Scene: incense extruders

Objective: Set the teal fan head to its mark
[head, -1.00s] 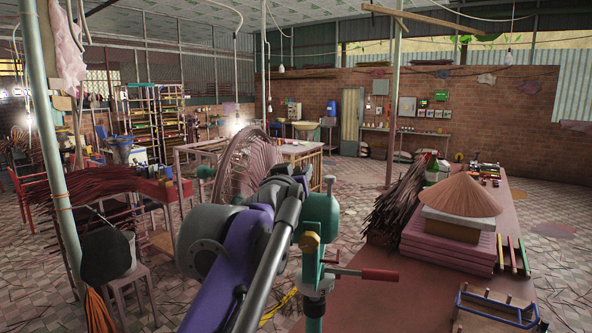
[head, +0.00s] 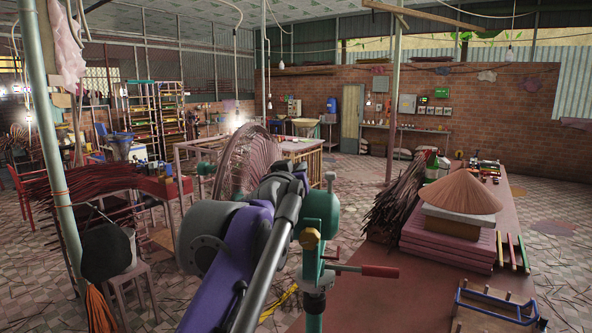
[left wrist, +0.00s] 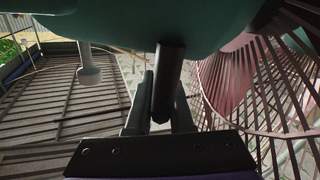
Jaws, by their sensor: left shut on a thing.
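The fan head shows in the head view as a round reddish wire cage (head: 243,165), partly hidden behind my left arm. A teal housing (left wrist: 150,22) fills the top of the left wrist view, with the cage (left wrist: 262,95) at the right. A dark round post (left wrist: 168,80) hangs down from the housing. My left gripper (left wrist: 162,108) is shut on this post, its fingers on either side. In the head view my left gripper (head: 285,180) is mostly hidden by its own arm. I cannot make out the mark. My right gripper is not in view.
The reddish table (head: 372,300) holds pink blocks (head: 450,245), a conical hat (head: 459,192) and dark sticks (head: 395,205). A stool (head: 130,285) stands at left.

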